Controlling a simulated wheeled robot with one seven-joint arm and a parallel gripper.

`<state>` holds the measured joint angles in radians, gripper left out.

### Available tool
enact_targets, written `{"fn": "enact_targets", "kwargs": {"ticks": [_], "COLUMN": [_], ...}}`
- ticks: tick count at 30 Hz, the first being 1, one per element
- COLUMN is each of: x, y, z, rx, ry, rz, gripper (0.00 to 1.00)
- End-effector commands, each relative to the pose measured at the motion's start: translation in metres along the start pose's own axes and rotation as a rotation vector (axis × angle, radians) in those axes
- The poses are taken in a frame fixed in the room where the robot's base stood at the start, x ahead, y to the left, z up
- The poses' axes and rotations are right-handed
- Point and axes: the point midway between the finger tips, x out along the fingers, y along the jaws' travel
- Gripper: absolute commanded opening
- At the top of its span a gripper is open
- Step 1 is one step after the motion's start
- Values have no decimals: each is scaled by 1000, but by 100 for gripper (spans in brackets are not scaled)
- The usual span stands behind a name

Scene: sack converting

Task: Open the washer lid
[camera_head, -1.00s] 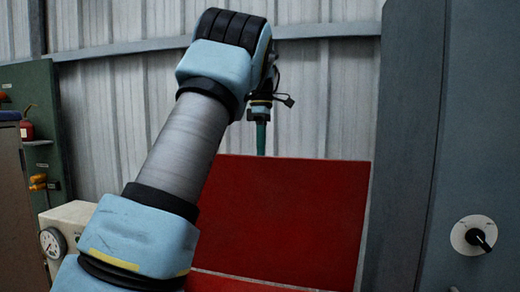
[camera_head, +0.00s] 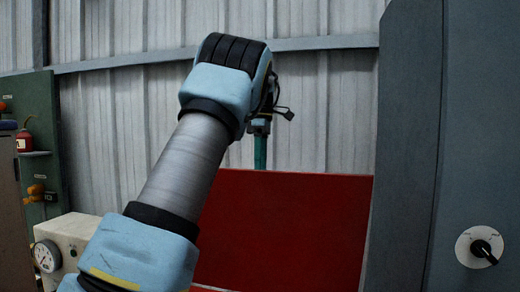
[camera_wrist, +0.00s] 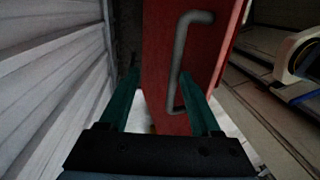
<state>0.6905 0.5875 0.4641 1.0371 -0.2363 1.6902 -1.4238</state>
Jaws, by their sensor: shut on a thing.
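The washer lid is a flat red panel (camera_head: 285,228) standing steeply up in the head view. In the wrist view the red panel (camera_wrist: 158,45) shows at an angle, with a grey bent bar handle (camera_wrist: 178,60) on its face. My gripper (camera_wrist: 160,78) has two green fingers on either side of the handle's lower part. It is shut on the handle, though the exact contact is hard to see. In the head view my green finger (camera_head: 260,152) points down just above the panel's top edge, and my arm hides the panel's left side.
A grey cabinet with a round knob (camera_head: 480,247) stands close on the right. A corrugated wall (camera_head: 120,130) is behind. At left are a cream box with a dial gauge (camera_head: 47,256) and a green panel (camera_head: 40,120) with a small red can (camera_head: 25,137).

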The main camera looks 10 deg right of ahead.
Motion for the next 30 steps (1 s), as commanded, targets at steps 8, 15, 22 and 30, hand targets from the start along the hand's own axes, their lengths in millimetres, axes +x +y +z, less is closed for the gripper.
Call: {"fn": "enact_targets", "kwargs": {"ticks": [8, 15, 22, 30], "x": [-44, -68, -71, -71], "y": [-5, -9, -10, -10], "z": [0, 0, 0, 0], "rx": [1, 1, 0, 0], "ry": [-2, -2, -2, -2], "rz": [6, 12, 12, 13], "gripper": [48, 48, 48, 48]}}
